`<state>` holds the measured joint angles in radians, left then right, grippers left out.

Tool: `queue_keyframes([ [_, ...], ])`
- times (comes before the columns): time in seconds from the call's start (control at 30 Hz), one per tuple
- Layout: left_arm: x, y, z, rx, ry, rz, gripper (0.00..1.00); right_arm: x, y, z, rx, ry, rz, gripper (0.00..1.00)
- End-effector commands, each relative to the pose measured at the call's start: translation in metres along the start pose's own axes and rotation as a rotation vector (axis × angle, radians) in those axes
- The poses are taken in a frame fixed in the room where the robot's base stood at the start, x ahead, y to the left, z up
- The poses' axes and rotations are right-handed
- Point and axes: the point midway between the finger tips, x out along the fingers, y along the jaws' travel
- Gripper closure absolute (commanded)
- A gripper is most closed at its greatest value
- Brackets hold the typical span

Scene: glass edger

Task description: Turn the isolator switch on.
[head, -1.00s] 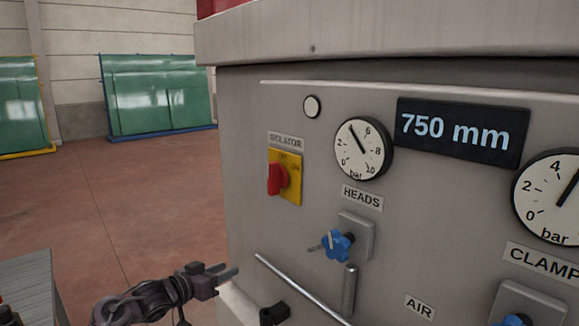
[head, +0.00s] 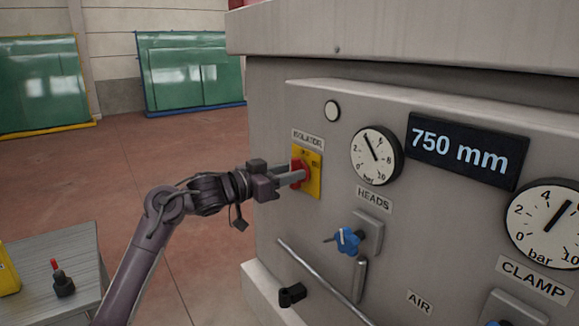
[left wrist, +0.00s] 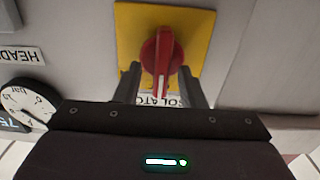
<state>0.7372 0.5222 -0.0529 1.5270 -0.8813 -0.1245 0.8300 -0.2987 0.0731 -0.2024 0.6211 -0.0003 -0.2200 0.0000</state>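The isolator switch is a red knob (head: 296,165) on a yellow plate (head: 314,180), under the ISOLATOR label on the grey machine panel. My left gripper (head: 298,177) is at the knob and hides part of it in the head view. In the left wrist view, which is upside down, the red knob (left wrist: 162,62) stands between the two fingers of my left gripper (left wrist: 161,85). Its grip bar runs up and down in that picture. A gap shows on both sides of the bar, so the gripper is open around it. My right gripper is not in view.
Right of the switch are the HEADS gauge (head: 376,155) and a blue valve knob (head: 347,240). A slanted metal rod (head: 322,281) and a black fitting (head: 292,295) sit lower. A grey bench (head: 75,250) stands at the lower left. The floor behind my arm is clear.

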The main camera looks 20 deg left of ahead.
Motion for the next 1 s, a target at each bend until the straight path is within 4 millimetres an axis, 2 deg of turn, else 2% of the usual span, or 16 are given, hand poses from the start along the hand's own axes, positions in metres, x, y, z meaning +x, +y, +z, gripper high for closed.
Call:
queue_keyframes([
  [0.33, 0.0051, -0.0004, 0.0012, 0.000, -0.001, -0.001, 0.65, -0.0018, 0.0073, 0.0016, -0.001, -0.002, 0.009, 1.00],
  [0.6, 0.0049, -0.0003, 0.0011, 0.000, -0.001, -0.001, 1.00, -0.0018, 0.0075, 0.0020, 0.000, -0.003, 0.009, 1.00],
  [1.0, 0.0049, 0.0000, 0.0022, 0.051, -0.001, -0.001, 1.00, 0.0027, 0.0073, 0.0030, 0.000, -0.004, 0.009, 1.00],
])
